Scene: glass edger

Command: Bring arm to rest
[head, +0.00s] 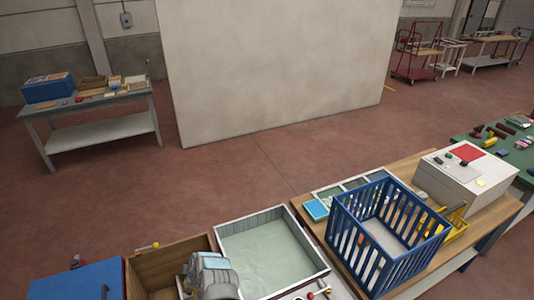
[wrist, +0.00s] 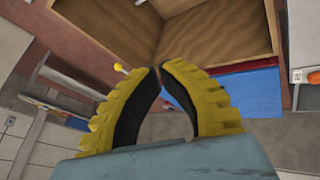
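My gripper (wrist: 159,68) shows in the wrist view as two curved yellow fingers with black inner pads. Their tips come together, and the gap behind them is empty. It hangs over the near side of an open wooden box (wrist: 215,38), apart from any object I can make out. In the head view, part of my arm shows at the bottom edge, in front of the wooden box (head: 168,262) and a pale-lined tray (head: 265,252). The gripper fingers cannot be made out there.
A blue slatted crate (head: 385,235) stands on the wooden bench, with a white machine box (head: 465,180) behind it. A blue case (head: 88,281) is at the lower left. A side table (head: 95,100) and a large pale panel (head: 275,70) stand beyond open floor.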

